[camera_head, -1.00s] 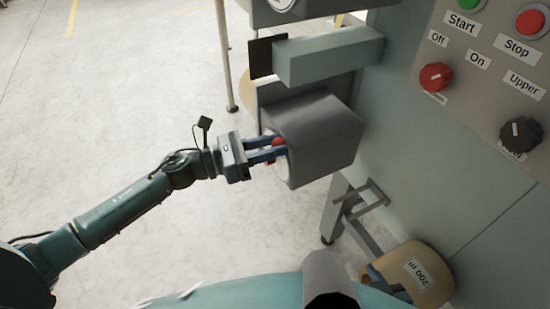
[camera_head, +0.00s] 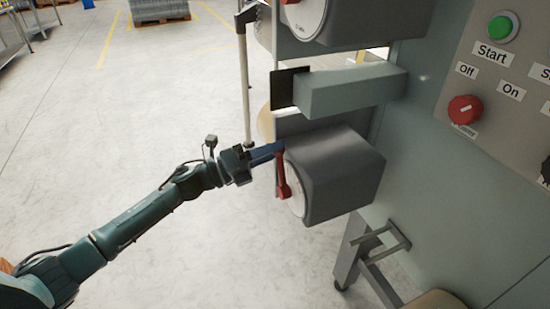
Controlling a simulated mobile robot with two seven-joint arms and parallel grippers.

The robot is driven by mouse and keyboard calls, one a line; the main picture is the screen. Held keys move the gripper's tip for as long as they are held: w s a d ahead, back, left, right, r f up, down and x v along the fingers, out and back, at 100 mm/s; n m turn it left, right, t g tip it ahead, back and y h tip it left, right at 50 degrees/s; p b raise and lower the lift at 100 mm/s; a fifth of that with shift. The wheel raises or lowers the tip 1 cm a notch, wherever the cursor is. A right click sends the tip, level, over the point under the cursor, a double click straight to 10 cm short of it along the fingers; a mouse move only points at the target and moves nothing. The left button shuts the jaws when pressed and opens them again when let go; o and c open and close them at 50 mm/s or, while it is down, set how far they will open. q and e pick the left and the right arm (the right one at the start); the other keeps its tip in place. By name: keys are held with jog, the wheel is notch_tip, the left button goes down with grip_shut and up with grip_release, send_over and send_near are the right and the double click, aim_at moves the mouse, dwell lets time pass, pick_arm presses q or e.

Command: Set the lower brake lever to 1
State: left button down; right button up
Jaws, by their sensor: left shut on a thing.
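The lower brake unit is a grey box (camera_head: 343,178) with a pale round dial face (camera_head: 296,203) on its left side. A red lever (camera_head: 283,178) sits on that face, running from near the top downward. My left gripper (camera_head: 272,151) reaches in from the left, its blue fingers shut on the upper end of the red lever. The scale numbers on the dial are too small or hidden to read. My right gripper is not in view.
A grey-green beam with a black plate (camera_head: 289,88) juts out just above the lower unit. Another dial unit (camera_head: 318,17) with a red part is above it. A control panel (camera_head: 490,113) with a green Start button stands at the right. The floor at left is open.

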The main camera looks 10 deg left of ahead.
pick_arm(q)
jog(key=shift+w+a+f+n, duration=0.3)
jog(key=shift+w+f+n, duration=0.15)
jog(key=shift+n, duration=0.45)
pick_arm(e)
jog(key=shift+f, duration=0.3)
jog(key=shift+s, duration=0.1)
pick_arm(q)
jog(key=c, duration=1.5)
grip_release()
jog(key=shift+o, duration=0.7)
jog(key=shift+r, duration=0.1)
jog(key=shift+a, duration=0.15)
jog(key=b+v, duration=0.2)
jog(key=v, duration=1.1)
jog(key=shift+s+b, duration=0.2)
jog(key=shift+b, duration=0.1)
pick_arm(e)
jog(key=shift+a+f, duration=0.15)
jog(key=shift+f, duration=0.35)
